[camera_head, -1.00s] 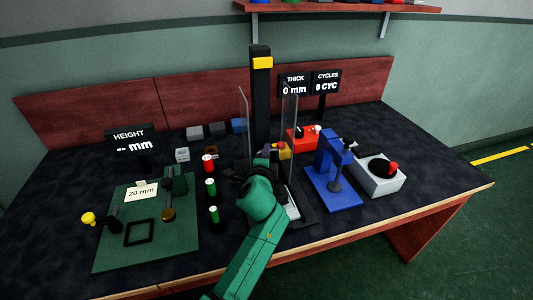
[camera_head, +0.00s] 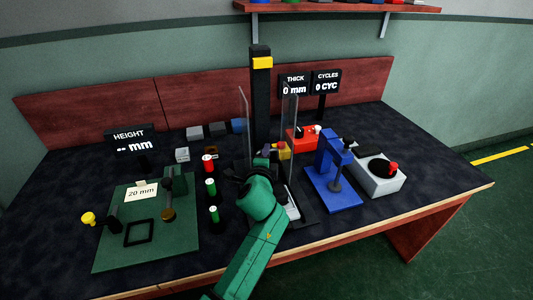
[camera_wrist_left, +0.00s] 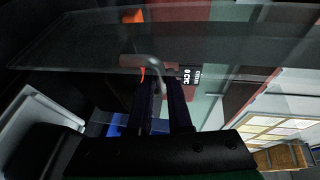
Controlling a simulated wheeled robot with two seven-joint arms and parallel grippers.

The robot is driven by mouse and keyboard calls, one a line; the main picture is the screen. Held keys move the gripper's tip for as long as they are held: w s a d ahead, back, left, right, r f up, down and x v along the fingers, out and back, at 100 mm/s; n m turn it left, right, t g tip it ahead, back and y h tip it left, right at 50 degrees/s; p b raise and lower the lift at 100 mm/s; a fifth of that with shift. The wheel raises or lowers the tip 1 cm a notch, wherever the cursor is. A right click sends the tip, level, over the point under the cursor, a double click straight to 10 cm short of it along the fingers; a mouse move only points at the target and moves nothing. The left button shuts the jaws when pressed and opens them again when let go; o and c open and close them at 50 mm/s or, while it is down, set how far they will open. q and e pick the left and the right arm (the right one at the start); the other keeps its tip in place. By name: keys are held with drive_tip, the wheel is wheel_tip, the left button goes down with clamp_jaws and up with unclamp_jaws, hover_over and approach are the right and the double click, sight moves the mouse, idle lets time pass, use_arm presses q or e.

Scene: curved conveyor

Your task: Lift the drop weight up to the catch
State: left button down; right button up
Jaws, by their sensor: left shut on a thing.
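The drop tower is a dark upright column (camera_head: 261,100) with a yellow catch block (camera_head: 263,62) near its top and clear panels at its sides. My left gripper (camera_head: 265,160) is low between the panels, in front of the column. In the left wrist view my left gripper (camera_wrist_left: 166,105) is shut on a grey curved handle (camera_wrist_left: 152,74), which I take to be the drop weight's. The weight's body is mostly hidden by my wrist and cannot be made out. An orange block, probably the catch, shows in the left wrist view (camera_wrist_left: 133,15). My right gripper is not in view.
Clear panels (camera_head: 290,125) stand close beside my wrist. A blue press (camera_head: 333,180) and a grey box with a red knob (camera_head: 385,177) are to the right. Capped posts (camera_head: 211,187) and a green board (camera_head: 115,247) are to the left. A yellow block (camera_head: 284,151) is beside the column.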

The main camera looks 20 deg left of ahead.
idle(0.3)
use_arm(q)
wheel_tip(320, 180, up, 21)
drive_tip(key=p, duration=2)
drive_tip(key=shift+w, duration=0.1)
drive_tip(key=c, duration=1.1)
unclamp_jaws()
drive_tip(key=shift+o, duration=1.3)
drive_tip(key=shift+f, duration=0.1)
drive_tip(key=shift+f, duration=0.1)
